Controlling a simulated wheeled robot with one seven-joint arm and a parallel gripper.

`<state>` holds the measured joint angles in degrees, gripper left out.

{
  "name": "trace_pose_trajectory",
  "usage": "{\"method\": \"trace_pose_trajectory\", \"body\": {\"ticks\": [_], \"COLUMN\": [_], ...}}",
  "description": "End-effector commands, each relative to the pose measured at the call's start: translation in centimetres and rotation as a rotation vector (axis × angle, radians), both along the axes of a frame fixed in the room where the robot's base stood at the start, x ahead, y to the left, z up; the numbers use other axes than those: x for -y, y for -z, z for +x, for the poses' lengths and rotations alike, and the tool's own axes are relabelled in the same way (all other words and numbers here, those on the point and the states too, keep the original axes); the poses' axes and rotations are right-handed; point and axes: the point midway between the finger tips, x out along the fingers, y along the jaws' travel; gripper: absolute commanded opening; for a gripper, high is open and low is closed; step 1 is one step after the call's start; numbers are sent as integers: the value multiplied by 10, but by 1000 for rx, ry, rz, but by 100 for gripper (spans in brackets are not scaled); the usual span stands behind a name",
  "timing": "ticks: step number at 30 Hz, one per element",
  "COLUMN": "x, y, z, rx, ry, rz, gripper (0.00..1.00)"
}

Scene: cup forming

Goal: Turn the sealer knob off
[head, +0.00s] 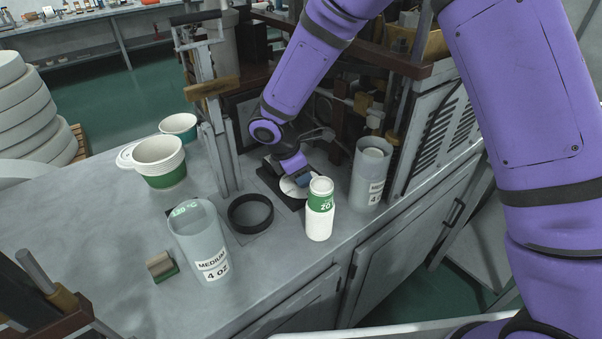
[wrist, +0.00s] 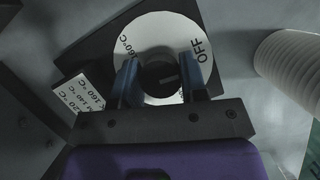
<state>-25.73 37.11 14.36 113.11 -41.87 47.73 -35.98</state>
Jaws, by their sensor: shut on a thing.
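The sealer knob (wrist: 160,73) is a dark round knob in the middle of a white dial (wrist: 158,25). The dial reads OFF at its right and 160°C at its upper left. A short pale mark on the knob lies toward the right, on the OFF side; its exact angle is hard to tell. My gripper (wrist: 161,80) has its two blue fingers on either side of the knob and is shut on it. In the head view the dial (head: 291,189) shows partly under my gripper (head: 298,181), which hides the knob.
A white-and-green cup stack (head: 319,222) stands close by my gripper, at its front right. A grey holder (head: 370,180) is further right. A black ring (head: 250,213), a grey "MEDIUM 4 OZ" cylinder (head: 199,243) and paper tubs (head: 159,158) are left. Machine posts stand behind.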

Motion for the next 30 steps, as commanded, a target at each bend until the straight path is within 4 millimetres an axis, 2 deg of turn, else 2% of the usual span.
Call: {"method": "trace_pose_trajectory", "body": {"ticks": [9, 23, 24, 27, 30], "x": [-1, 0, 0, 0, 0], "y": [-1, -1, -1, -1, 0], "z": [1, 1, 1, 1, 0], "rx": [2, 2, 2, 2, 1], "ry": [-99, -113, -113, -113, -113], "rz": [2, 1, 1, 1, 0], "gripper": [16, 16, 42, 65, 65]}}
